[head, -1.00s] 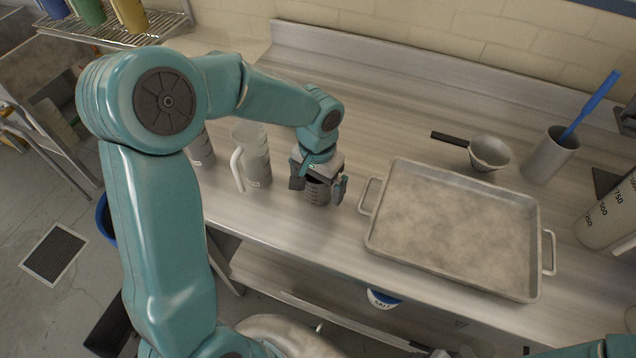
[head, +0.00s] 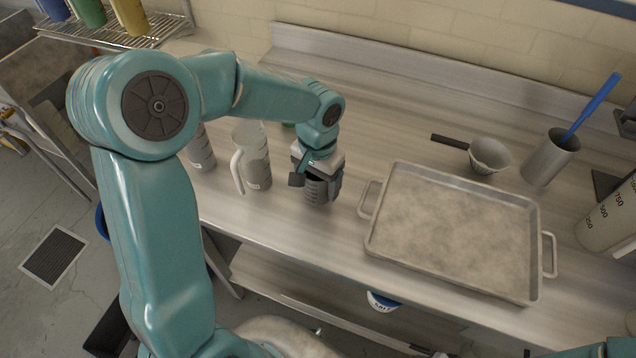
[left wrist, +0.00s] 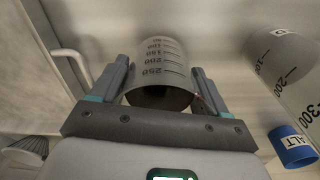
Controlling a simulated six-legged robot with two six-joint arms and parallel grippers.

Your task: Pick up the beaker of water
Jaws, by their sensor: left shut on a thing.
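The beaker (head: 317,192) stands on the steel bench, just left of the tray. It is a small clear cup with dark graduation marks, and looks dark inside. My left gripper (head: 318,185) comes from above and is shut on its sides. In the left wrist view the beaker (left wrist: 162,75) sits between the two fingers of my left gripper (left wrist: 160,85), its printed scale facing the camera. I cannot tell the water level. The beaker seems to rest on the bench. My right gripper is not in view.
A handled measuring jug (head: 252,160) and another graduated vessel (head: 202,150) stand close on the left. A metal tray (head: 455,230) with side handles lies on the right.

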